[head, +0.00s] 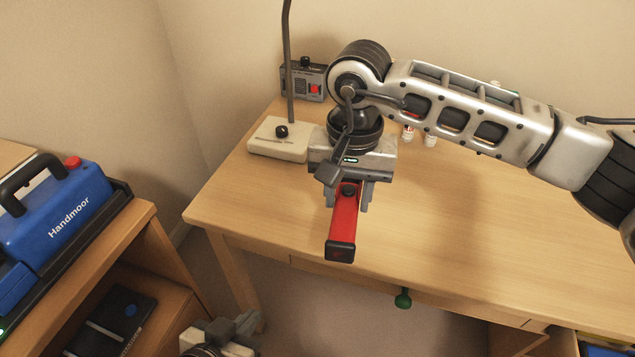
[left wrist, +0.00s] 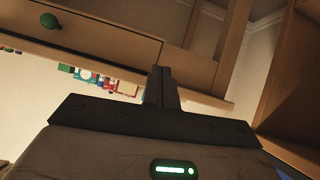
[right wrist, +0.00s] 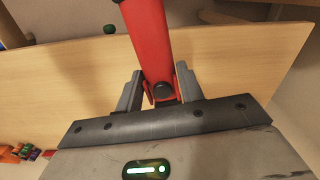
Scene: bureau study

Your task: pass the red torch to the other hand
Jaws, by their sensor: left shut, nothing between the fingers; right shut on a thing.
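The red torch (head: 343,221) has a dark end cap and juts from my right gripper (head: 348,195) toward the front edge of the desk. My right gripper is shut on it above the desk's left part. In the right wrist view the torch (right wrist: 148,40) runs up and away from between the fingers (right wrist: 160,92). My left gripper (head: 245,322) is low at the bottom of the head view, below desk height and apart from the torch. In the left wrist view its fingers (left wrist: 162,85) are together with nothing between them.
The wooden desk (head: 470,230) has a drawer with a green knob (head: 403,299). A lamp base (head: 282,139) and a grey box with a red button (head: 305,82) stand at its back left. A blue Handmoor case (head: 60,215) sits on a shelf unit (head: 150,260) at left.

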